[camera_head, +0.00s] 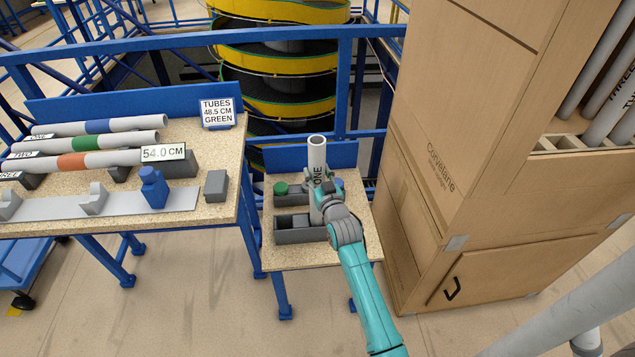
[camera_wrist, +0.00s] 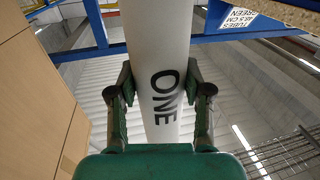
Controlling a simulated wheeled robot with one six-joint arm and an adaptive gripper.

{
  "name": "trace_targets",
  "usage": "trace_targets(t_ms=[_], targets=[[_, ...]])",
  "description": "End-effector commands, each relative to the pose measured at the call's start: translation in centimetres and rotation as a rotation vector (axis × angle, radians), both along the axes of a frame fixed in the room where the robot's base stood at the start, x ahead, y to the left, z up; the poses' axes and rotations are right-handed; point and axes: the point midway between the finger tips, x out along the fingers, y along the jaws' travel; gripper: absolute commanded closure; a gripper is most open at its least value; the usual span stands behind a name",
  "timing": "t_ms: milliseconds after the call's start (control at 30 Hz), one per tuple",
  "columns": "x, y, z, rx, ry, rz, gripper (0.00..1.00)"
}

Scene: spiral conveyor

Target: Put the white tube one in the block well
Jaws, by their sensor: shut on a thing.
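The white tube marked ONE (camera_head: 318,160) stands about upright over the small table. My gripper (camera_head: 326,191) is shut on its middle. In the wrist view the same tube (camera_wrist: 158,40) runs between the two fingers of my gripper (camera_wrist: 160,92), its black ONE lettering facing the camera. A dark grey block (camera_head: 289,237) with an open well in its top sits at the table's front left. The tube's lower end overlaps the block's right part in the head view. I cannot tell whether that end is inside a well or above it.
A green piece (camera_head: 281,188) and a partly hidden blue piece (camera_head: 339,183) sit behind the tube. The table at left (camera_head: 225,160) holds several more tubes, a 54.0 CM sign (camera_head: 163,154) and grey blocks. A tall brown cabinet (camera_head: 440,150) stands close on the right.

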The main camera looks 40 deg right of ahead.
Motion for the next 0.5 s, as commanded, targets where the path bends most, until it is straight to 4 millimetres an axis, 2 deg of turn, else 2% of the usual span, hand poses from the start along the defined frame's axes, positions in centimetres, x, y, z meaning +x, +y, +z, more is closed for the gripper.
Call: trace_targets(t_ms=[200,500], targets=[[0.0,0.0,-2.8,-0.001,0.001,0.0,1.0],[0.0,0.0,-3.1,0.0,0.0,0.0,1.0]])
